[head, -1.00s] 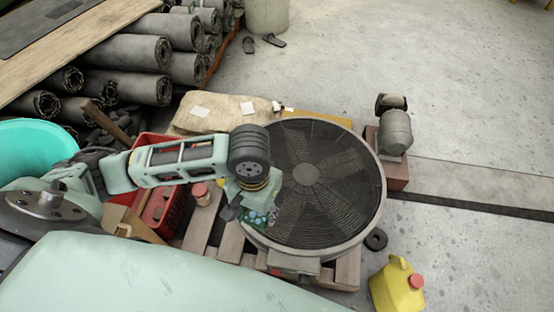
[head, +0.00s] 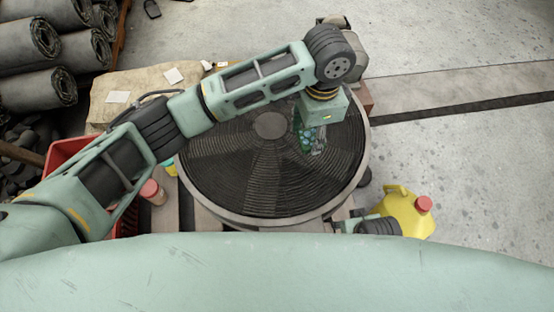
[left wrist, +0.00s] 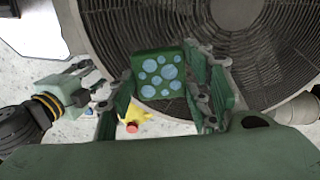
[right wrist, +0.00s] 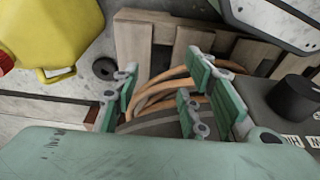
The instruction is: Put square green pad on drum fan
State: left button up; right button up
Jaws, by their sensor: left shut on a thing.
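The drum fan (head: 245,185) is a large round fan with a dark wire grille, lying face up; its grille also shows in the left wrist view (left wrist: 130,25). My left gripper (head: 312,140) is shut on the square green pad (left wrist: 160,74), which has light blue dots. In the head view the pad (head: 304,138) is partly hidden by the fingers, over the right part of the grille. I cannot tell the gap between pad and grille. My right gripper (right wrist: 168,98) is open and empty, low beside the fan's near right edge.
A yellow jug (head: 400,212) with a red cap stands right of the fan. A red crate (head: 68,152) and a small red-capped jar (head: 153,192) are at left. Rolled sheets (head: 40,90) are stacked at upper left. Orange hoses (right wrist: 165,88) and pallet slats (right wrist: 165,30) lie near my right gripper.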

pick_arm(q)
jog(key=shift+d+f+m, duration=0.1)
jog(key=shift+d+m, duration=0.2)
jog(key=shift+d, duration=0.1)
jog(key=shift+a+f, duration=0.1)
jog(key=shift+f, duration=0.05)
jog(key=b, duration=0.2)
send_over(268, 165)
notch_tip(268, 165, down, 7)
jog(key=shift+r, duration=0.15)
notch_tip(268, 165, down, 3)
jog(key=shift+b, duration=0.8)
jog(key=shift+f, duration=0.45)
pick_arm(e)
jog(key=w+v, duration=0.1)
jog(key=v, duration=1)
jog(key=shift+w+r+t, duration=0.2)
jog(key=shift+r+t, duration=0.15)
jog(key=shift+t, duration=0.05)
pick_arm(q)
jog(key=shift+f, duration=0.1)
pick_arm(e)
jog(key=shift+d, duration=0.1)
pick_arm(q)
jog(key=o, duration=1.2)
pick_arm(e)
jog(key=shift+f, duration=0.1)
